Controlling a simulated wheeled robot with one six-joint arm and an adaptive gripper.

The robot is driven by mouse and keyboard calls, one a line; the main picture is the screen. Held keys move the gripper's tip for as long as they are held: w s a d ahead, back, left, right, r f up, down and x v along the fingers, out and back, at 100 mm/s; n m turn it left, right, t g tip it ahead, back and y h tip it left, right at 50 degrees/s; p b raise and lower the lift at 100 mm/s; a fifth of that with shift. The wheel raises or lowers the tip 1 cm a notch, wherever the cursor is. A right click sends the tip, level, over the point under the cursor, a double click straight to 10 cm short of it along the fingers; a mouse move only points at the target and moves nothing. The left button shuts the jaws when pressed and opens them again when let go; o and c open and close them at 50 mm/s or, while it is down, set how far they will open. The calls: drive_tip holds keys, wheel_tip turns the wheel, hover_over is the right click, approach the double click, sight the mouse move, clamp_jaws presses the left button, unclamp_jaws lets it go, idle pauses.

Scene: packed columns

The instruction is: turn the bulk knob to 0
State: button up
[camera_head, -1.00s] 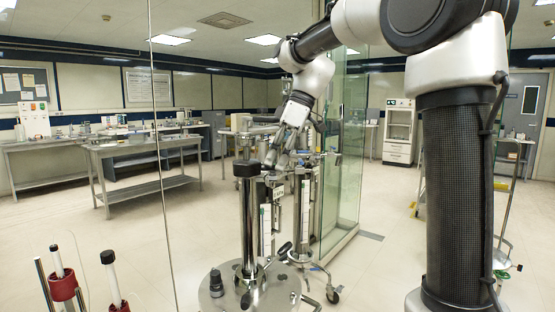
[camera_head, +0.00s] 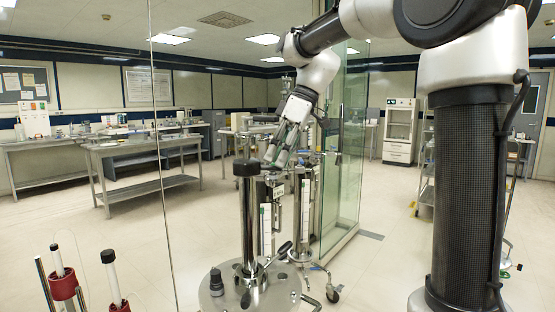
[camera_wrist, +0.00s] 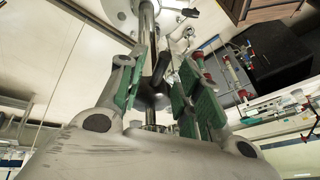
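My gripper (camera_head: 276,158) is above and just right of the black-capped top (camera_head: 246,168) of a steel column (camera_head: 249,225). In the wrist view my gripper (camera_wrist: 163,85) is open, its green-padded fingers apart with nothing held between them. A steel column (camera_wrist: 148,25) shows beyond the gap, running to a round base plate. In the head view a black knob-like part (camera_head: 216,283) stands on the round steel base plate (camera_head: 275,298). No label or dial reading is legible, so I cannot tell which part is the bulk knob or its setting.
A second column stand with white scale strips (camera_head: 305,205) is close behind the first. A glass panel (camera_head: 345,150) stands right of it. Dark red holders with white-tipped rods (camera_head: 63,285) are at lower left. Steel benches (camera_head: 150,165) stand farther back; the floor between is clear.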

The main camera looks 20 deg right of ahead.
drive_tip(key=v, duration=1.1)
drive_tip(key=shift+d+f, duration=0.1)
drive_tip(key=shift+d, duration=0.25)
drive_tip(key=c, duration=0.5)
drive_tip(key=d+f, duration=0.1)
drive_tip(key=d, duration=0.1)
drive_tip(key=d+f+m, duration=0.1)
drive_tip(key=d, duration=0.1)
drive_tip(key=w+d+f+m, duration=0.1)
drive_tip(key=d, duration=0.1)
drive_tip(key=shift+w+d+f, duration=0.1)
drive_tip(key=shift+d+f, duration=0.05)
clamp_jaws()
drive_tip(key=w+d+f+m+t+y, duration=0.15)
drive_tip(key=d+f+m+y, duration=0.25)
drive_tip(key=f+m+y, duration=0.55)
drive_tip(key=a+m+t+y, duration=0.1)
drive_tip(key=a+t+y, duration=0.1)
drive_tip(key=a, duration=1.1)
drive_tip(key=shift+a+r, duration=0.2)
drive_tip(key=shift+a, duration=0.1)
